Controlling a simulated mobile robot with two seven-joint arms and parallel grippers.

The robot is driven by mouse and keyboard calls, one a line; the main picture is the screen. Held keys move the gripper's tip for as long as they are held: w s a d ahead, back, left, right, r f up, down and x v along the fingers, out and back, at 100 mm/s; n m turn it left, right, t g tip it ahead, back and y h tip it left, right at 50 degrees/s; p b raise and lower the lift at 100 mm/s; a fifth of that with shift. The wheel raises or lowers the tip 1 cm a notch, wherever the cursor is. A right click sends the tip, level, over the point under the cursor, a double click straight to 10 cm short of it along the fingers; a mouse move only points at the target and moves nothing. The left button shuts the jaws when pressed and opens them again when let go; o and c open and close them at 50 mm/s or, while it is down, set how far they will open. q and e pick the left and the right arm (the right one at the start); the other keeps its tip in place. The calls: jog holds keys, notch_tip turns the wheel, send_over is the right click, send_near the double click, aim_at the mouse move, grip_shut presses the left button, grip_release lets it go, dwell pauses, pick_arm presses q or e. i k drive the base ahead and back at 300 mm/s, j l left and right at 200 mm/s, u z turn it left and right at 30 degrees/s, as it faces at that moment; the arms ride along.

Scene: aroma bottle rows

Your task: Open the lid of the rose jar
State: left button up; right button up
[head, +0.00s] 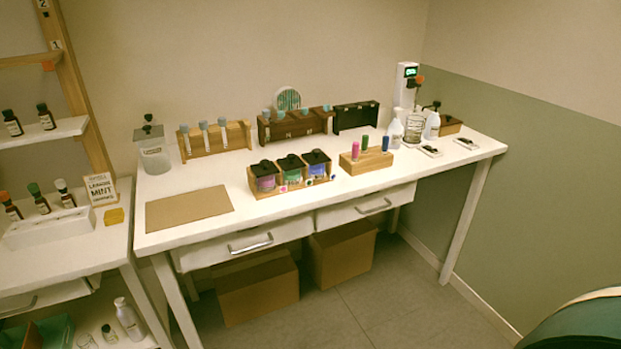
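A wooden tray (281,190) on the white table holds a row of three small jars. The left jar (266,183) has a pink front and is likely the rose jar; its label is too small to read. A dark lid (264,168) with a black knob sits on it and looks shut. The middle jar (293,177) has a green front and the right jar (317,170) a blue-purple one, both with dark lids on. Neither of my grippers shows in the head view.
The white table (345,203) has a brown mat (188,207) at left. A wooden block (366,162) with coloured vials stands right of the jars. Dropper racks (215,139) line the back. Two drawers (250,242) look shut. Cardboard boxes (341,253) stand underneath.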

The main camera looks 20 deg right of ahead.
aim_at(265, 168)
jog(key=i+l, duration=0.1)
jog(key=l, duration=1.55)
jog(key=i, duration=0.05)
